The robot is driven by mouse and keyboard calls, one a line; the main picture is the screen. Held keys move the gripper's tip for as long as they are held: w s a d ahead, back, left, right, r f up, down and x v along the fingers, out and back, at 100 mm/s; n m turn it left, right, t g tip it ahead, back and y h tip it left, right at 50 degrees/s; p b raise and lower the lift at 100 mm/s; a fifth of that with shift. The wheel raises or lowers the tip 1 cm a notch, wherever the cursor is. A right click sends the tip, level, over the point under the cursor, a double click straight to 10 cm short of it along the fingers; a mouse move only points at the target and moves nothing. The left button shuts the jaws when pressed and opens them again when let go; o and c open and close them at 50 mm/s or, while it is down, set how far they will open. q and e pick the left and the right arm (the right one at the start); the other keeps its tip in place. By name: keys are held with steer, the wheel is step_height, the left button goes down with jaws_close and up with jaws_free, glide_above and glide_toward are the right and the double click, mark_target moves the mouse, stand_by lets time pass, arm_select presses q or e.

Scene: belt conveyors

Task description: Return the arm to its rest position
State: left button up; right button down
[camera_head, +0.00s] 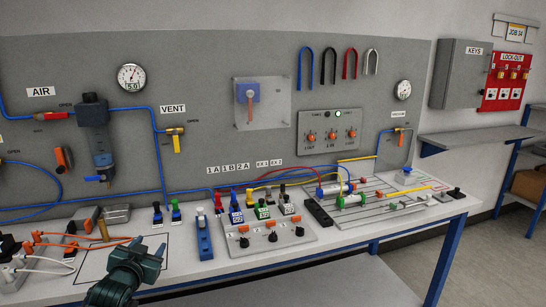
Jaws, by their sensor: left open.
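My left gripper (142,258), dark green, shows at the bottom left of the head view. It is open, and I see nothing between its fingers. It is over the front part of the white bench top (340,237), near an outlined rectangle on the surface; its exact height above the bench is hard to tell. My right gripper is not in view.
Left of the gripper are orange and white leads (62,240). To its right stand a blue block (204,240) and a control plate with black knobs (272,237). Behind rises a grey panel with gauges (131,77) and blue tubing. A lower shelf (300,290) lies beneath.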

arm_select(q)
steer(key=s+d+f+g+h, duration=0.1)
steer(key=s+d+f, duration=0.4)
steer(key=s+f, duration=0.25)
steer(key=s+d+f+g+h, duration=0.1)
steer(key=s+d+f+g, duration=0.1)
steer(key=s+d+f, duration=0.45)
steer(key=s+d+f+g+h, duration=0.1)
steer(key=s+d+f, duration=0.1)
steer(key=s, duration=0.8)
steer(key=s+d+f+g+h, duration=0.1)
steer(key=s+d+f, duration=0.1)
steer(key=s, duration=0.9)
steer(key=shift+s+d+f+g, duration=0.2)
steer(key=shift+d+f+g, duration=0.15)
steer(key=shift+d, duration=0.55)
